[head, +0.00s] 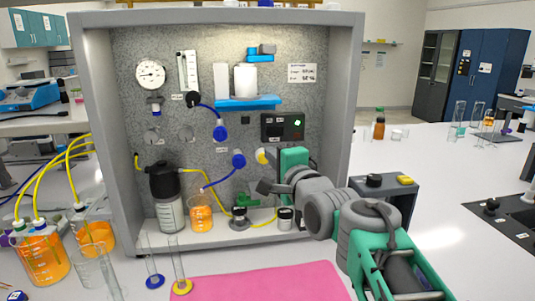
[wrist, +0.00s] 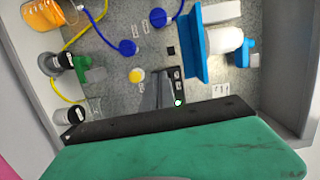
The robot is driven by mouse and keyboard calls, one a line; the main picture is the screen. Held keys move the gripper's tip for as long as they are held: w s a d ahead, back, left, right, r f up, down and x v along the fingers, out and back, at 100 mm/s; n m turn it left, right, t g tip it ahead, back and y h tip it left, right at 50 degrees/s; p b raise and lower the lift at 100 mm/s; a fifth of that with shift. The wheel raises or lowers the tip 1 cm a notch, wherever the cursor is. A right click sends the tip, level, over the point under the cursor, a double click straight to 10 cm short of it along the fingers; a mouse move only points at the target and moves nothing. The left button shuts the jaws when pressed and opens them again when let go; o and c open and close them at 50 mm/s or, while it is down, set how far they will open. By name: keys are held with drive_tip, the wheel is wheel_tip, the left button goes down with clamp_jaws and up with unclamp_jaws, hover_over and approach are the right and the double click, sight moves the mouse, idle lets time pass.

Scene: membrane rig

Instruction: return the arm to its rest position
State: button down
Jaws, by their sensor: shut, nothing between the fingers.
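My arm, grey and green, reaches from the lower right of the head view to the front of the rig's panel (head: 220,75). My gripper (head: 292,162) is at the panel's lower right, below the black display box (head: 282,127) with a green light and beside a yellow knob (head: 262,156). Its fingertips are hidden there. In the wrist view my gripper (wrist: 162,74) shows dark fingers together with nothing between them, pointing at the panel beside the yellow knob (wrist: 136,75). Whether they touch the panel, I cannot tell.
A blue shelf (head: 248,103) with a white bottle is above my gripper. A small grey box (head: 385,195) stands close to my forearm, right of the rig. The rig's grey side wall (head: 343,100) is near. Beakers stand left; a pink mat (head: 265,283) lies in front.

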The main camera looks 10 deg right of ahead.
drive_tip(key=s+f+n+g+h+p, duration=0.1)
drive_tip(key=s+f+n+g+p, duration=0.15)
drive_tip(key=f, duration=0.45)
drive_tip(key=s+f+n+g+h+p, duration=0.1)
drive_tip(key=s+f+n+g, duration=0.3)
drive_tip(key=f, duration=0.3)
drive_tip(key=s+d+f+n+g, duration=0.1)
drive_tip(key=s+f+n+g, duration=0.1)
drive_tip(key=s+f+n, duration=0.1)
drive_tip(key=s+f+n+g+h+p, duration=0.1)
drive_tip(key=s+f+n+g, duration=0.2)
drive_tip(key=s+f, duration=0.2)
drive_tip(key=s+d+f+n+g, duration=0.1)
drive_tip(key=s+f+n+g, duration=0.1)
drive_tip(key=s, duration=0.6)
drive_tip(key=shift+s+d+f+n+g+p, duration=0.2)
drive_tip(key=shift+f+n, duration=0.15)
drive_tip(key=shift+f, duration=0.35)
drive_tip(key=shift+s+d+f+n+g+p, duration=0.15)
drive_tip(key=shift+f+n, duration=0.15)
drive_tip(key=shift+f, duration=0.4)
